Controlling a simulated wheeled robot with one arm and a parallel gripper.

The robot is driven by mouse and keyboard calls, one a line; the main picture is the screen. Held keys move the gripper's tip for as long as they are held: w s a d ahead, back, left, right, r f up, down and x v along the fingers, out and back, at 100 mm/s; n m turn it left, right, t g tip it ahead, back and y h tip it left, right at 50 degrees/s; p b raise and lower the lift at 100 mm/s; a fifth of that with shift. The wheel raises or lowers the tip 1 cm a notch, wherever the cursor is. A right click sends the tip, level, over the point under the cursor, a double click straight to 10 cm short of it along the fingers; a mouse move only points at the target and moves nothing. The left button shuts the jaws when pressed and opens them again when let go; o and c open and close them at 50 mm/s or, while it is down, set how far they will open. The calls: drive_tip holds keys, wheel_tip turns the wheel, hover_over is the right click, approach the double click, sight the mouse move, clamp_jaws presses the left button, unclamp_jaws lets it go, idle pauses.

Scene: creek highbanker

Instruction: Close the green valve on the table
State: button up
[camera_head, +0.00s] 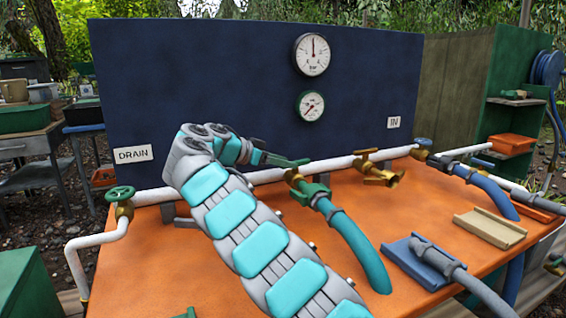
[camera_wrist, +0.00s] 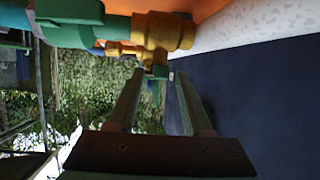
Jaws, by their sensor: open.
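A green lever valve (camera_head: 310,190) sits on the white pipe at the middle of the orange table, with brass fittings and a teal hose running down from it. Its dark green lever (camera_head: 290,162) points left along the pipe, toward my gripper (camera_head: 258,157). A second green valve with a round handwheel (camera_head: 120,193) is on the pipe at the left, by the DRAIN label. In the wrist view my gripper (camera_wrist: 157,82) is open, and a small green part (camera_wrist: 155,72) shows beyond its fingertips, near a brass fitting (camera_wrist: 165,30). I cannot tell whether they touch.
A dark blue back panel (camera_head: 220,70) with two gauges stands close behind the pipe. A brass tap (camera_head: 380,172) and blue handwheel (camera_head: 422,142) lie further right. A blue tray (camera_head: 405,262) and a tan tray (camera_head: 490,228) rest at the table's right.

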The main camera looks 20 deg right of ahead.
drive_tip(key=v, duration=0.7)
drive_tip(key=shift+a+r, duration=0.2)
drive_tip(key=shift+a, duration=0.15)
